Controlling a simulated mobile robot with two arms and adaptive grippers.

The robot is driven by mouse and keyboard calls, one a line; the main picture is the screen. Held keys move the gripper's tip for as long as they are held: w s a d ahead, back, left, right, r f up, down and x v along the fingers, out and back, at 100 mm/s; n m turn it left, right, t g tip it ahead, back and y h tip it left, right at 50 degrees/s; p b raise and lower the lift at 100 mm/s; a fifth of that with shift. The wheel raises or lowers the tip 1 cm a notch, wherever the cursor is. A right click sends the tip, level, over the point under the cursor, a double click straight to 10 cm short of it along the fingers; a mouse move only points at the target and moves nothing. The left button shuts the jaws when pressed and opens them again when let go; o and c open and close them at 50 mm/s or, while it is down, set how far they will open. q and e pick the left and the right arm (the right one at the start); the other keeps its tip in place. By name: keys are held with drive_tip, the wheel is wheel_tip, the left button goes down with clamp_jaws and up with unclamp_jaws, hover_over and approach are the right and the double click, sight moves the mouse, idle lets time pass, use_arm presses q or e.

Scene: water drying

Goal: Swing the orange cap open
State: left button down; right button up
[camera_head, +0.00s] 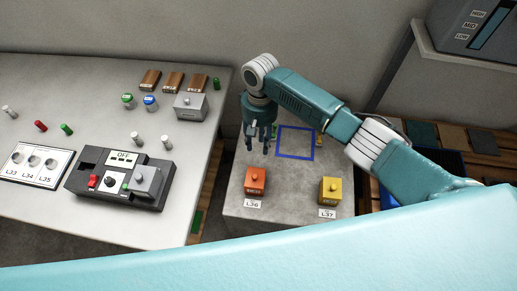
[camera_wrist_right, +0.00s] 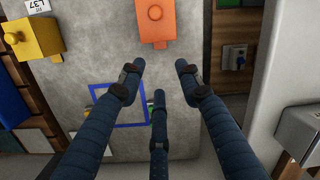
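The orange cap (camera_head: 255,180) is a small block with a round knob. It sits on the grey side table behind the label L36. It also shows at the top of the right wrist view (camera_wrist_right: 155,22), knob facing the camera. My right gripper (camera_head: 258,146) hangs above the table on the far side of the orange cap, fingers pointing down. In the right wrist view its three fingers (camera_wrist_right: 158,72) are spread, with nothing between them and a gap to the cap. My left gripper is not in view.
The yellow cap (camera_head: 330,191) stands right of the orange one, behind label L37. A blue square outline (camera_head: 296,157) marks the table behind them. On the left, a white table (camera_head: 60,90) holds a black control box (camera_head: 110,205), vials and brown blocks. A grey device (camera_head: 480,25) is upper right.

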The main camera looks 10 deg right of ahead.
wheel_tip(320, 180, up, 7)
drive_tip(key=w, duration=0.1)
drive_tip(key=shift+d, duration=0.15)
drive_tip(key=shift+f, duration=0.1)
idle(0.4)
